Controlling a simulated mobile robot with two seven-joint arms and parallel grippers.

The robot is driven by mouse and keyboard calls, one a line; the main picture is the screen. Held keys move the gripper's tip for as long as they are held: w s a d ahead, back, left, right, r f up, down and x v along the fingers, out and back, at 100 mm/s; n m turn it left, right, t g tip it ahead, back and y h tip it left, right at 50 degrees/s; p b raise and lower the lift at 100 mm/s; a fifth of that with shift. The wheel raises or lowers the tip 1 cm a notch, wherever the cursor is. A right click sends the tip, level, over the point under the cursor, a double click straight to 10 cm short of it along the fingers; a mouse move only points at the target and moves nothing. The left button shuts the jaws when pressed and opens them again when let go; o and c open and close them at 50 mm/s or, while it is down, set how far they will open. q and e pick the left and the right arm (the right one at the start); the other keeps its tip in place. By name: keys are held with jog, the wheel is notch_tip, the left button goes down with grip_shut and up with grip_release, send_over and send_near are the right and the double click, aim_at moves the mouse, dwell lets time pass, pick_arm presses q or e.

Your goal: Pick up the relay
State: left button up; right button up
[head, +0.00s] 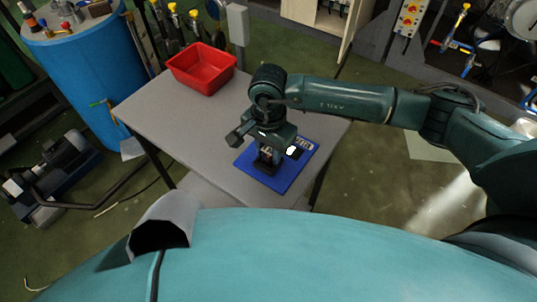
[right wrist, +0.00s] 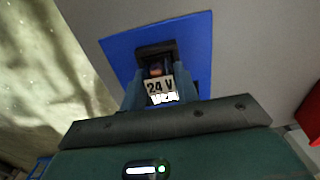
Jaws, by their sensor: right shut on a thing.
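The relay (right wrist: 159,86) has a pale front marked "24 V" and shows between my right fingers in the right wrist view. My right gripper (head: 266,160) points down over the blue mat (head: 284,181) on the grey table and is shut on the relay. The wrist view also shows the right gripper (right wrist: 160,90) and the blue mat (right wrist: 122,48). A dark block shows just beyond the relay; I cannot tell whether they touch. In the head view the fingers mostly hide the relay. My left gripper is not in view.
A black item with a white face (head: 292,151) lies on the mat beside the gripper. A red bin (head: 203,70) stands at the table's back edge. A blue drum (head: 75,70) is at the left. The table's left part (head: 165,115) is clear.

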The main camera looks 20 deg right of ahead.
aim_at(269, 150)
notch_tip(269, 150, up, 10)
jog(key=shift+b, duration=0.55)
dwell(0.8)
